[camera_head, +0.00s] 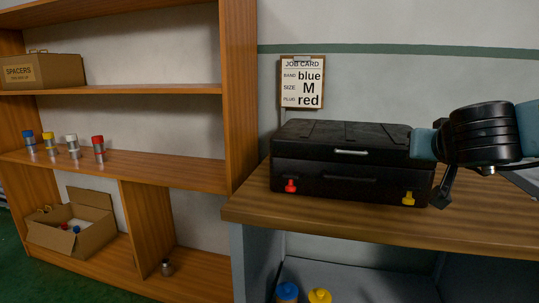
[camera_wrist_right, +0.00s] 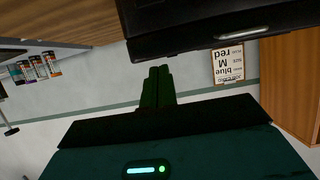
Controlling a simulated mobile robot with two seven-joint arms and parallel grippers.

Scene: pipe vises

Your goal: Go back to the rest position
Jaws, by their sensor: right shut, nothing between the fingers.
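My right arm (camera_head: 487,135) reaches in from the right edge in the head view, in front of the right end of a closed black case (camera_head: 325,181). The fingers of my right gripper (camera_wrist_right: 157,88) show in the right wrist view, shut together with nothing between them. Their tips are close to the case (camera_wrist_right: 200,28) in that picture; I see no contact. In the head view the arm hides the gripper's fingertips or leaves them unclear. My left gripper is not in view.
The case stands on a wooden bench (camera_head: 300,212) with a red and a yellow latch at its front. A job card (camera_head: 302,82) hangs behind. A shelf at left holds coloured-cap cylinders (camera_head: 73,147), a spacers box (camera_head: 45,70) and an open carton (camera_head: 85,238). Blue (camera_head: 287,291) and yellow (camera_head: 319,295) parts sit below.

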